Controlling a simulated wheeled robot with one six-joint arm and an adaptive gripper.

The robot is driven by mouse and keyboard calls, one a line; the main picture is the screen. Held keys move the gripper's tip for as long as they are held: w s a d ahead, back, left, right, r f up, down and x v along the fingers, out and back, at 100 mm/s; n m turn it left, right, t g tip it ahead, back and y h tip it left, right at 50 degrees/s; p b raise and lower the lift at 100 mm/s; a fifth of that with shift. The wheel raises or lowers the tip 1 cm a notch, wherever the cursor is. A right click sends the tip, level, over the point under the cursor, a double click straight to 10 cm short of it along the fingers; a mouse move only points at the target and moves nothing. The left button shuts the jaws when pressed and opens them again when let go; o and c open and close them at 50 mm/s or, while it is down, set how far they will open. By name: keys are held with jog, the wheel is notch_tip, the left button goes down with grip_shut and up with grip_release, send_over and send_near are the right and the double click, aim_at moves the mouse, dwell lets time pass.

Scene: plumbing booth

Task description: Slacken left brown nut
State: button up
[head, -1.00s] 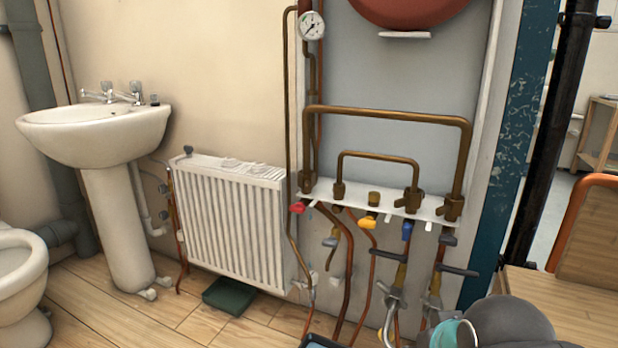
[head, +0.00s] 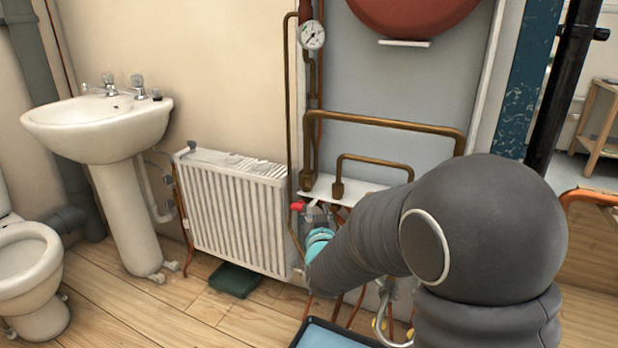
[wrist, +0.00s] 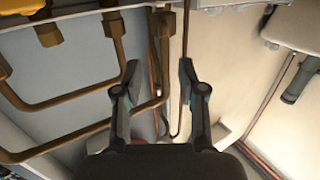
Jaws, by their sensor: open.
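The left brown nut (head: 307,181) sits at the foot of the tall outer copper pipe, on the left of the white bracket. A second brown nut (head: 338,189) is at the foot of the inner pipe loop. In the wrist view the left nut (wrist: 164,19) appears beyond the gap between my fingertips, and the second nut (wrist: 112,23) is to its left. My gripper (wrist: 158,72) is open, with nothing between its fingers. In the head view it is small and partly hidden, just below the left nut; my arm covers the right side of the bracket.
A red valve handle (head: 297,206) is close to my gripper. A radiator (head: 235,212) and a washbasin (head: 100,128) are to the left. A gauge (head: 312,35) hangs above, and a blue tray (head: 335,335) is below. Vertical pipes crowd the space beneath the bracket.

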aim_at(308, 187)
jog(key=shift+t, duration=0.4)
jog(key=w+a, duration=0.1)
jog(key=w, duration=0.3)
jog(key=w+a+p, duration=0.1)
jog(key=w, duration=0.4)
jog(key=w+a+p, duration=0.1)
jog(key=w, duration=0.4)
jog(key=shift+w, duration=0.1)
grip_shut()
